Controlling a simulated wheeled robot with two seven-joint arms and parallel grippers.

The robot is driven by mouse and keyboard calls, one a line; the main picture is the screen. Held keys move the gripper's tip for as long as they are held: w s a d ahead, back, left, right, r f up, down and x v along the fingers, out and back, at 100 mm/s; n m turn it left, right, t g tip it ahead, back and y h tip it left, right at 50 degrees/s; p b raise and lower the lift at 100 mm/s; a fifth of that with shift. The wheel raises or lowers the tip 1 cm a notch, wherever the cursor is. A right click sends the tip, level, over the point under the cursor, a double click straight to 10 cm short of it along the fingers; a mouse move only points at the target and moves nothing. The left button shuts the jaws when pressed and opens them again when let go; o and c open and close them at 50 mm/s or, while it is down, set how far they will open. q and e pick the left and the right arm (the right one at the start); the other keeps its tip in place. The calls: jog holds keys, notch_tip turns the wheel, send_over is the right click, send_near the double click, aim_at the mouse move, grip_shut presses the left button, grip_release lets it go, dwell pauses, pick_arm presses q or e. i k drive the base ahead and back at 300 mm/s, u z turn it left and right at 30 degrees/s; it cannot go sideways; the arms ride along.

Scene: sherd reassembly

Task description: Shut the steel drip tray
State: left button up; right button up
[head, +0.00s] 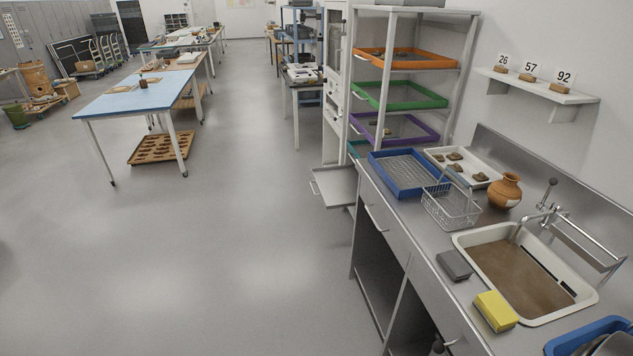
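The steel drip tray (333,187) is pulled out in the head view. It is a flat grey tray that juts out to the left at the foot of the tall shelf unit, just beyond the far end of the sink counter. A bar handle (315,184) is on its left front edge. Its top looks empty. Its right end is hidden by the unit and the counter. Neither of my grippers shows in this view.
The steel counter (404,216) holds a blue tray (374,164), a wire basket (451,208), a clay pot (505,191), a sink of brown water (515,272) and a yellow sponge (495,311). The floor (240,235) left of the drip tray is clear.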

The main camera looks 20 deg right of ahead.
aim_at(338, 185)
jog(key=z, duration=0.4)
jog(key=i, duration=1.05)
jog(key=u, duration=0.7)
jog(key=i, duration=1.75)
jog(key=z, duration=3.1)
